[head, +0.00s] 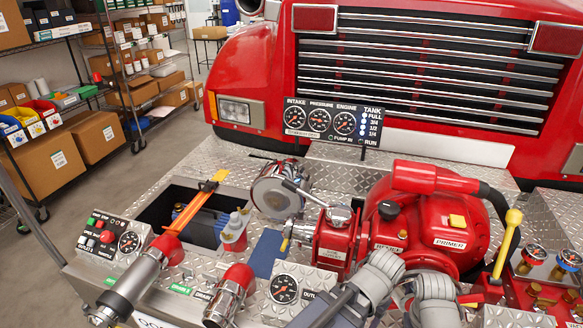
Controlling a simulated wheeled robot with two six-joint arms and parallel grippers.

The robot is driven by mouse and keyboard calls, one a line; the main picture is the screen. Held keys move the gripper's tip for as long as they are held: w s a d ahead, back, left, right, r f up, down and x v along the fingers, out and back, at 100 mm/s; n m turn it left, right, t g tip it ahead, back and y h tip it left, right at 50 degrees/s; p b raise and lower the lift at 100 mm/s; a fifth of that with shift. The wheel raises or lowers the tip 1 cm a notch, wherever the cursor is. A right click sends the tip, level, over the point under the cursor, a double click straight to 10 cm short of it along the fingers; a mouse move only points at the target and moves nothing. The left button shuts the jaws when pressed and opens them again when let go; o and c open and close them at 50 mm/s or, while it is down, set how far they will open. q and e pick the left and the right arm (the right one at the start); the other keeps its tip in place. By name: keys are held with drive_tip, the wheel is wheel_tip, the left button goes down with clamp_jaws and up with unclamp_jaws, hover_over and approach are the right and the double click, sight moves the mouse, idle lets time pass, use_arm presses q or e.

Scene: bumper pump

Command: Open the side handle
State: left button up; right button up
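The red bumper pump (447,220) sits on the diamond-plate bumper. Several handles show, and I cannot tell for sure which is the side handle. A lever with a yellow knob (508,238) stands up at the pump's right side. A small yellow-tipped handle (285,243) hangs lower down, beside the red valve body.
Grey ribbed parts (378,273) cover the pump's lower front. Two red-ended pipes (232,285) stick out at the front left. A gauge panel (333,121) stands behind. An open bin (180,203) and a control box (110,242) are at left.

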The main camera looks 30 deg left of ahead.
use_arm(q)
drive_tip(key=w+a+r+n+p, duration=0.1)
drive_tip(key=w+a+r+p, duration=0.15)
drive_tip(key=r+p, duration=0.4)
drive_tip(key=w+a+r+n+p, duration=0.1)
drive_tip(key=a+r+p, duration=0.2)
drive_tip(key=r+p, duration=0.35)
use_arm(e)
wheel_tip(320, 180, up, 20)
drive_tip(key=r+p, duration=0.1)
drive_tip(key=p, duration=0.4)
use_arm(q)
wheel_tip(320, 180, up, 7)
drive_tip(key=n+t+h+b, duration=0.1)
drive_tip(key=n+t, duration=0.2)
drive_tip(key=n, duration=1.4)
hover_over(286, 181)
drive_tip(key=s, duration=0.2)
drive_tip(key=b+x, duration=0.7)
drive_tip(key=shift+w, duration=0.15)
use_arm(e)
wheel_tip(286, 181, down, 8)
use_arm(q)
drive_tip(key=shift+r, duration=0.1)
use_arm(e)
drive_tip(key=shift+s, duration=0.1)
use_arm(q)
clamp_jaws()
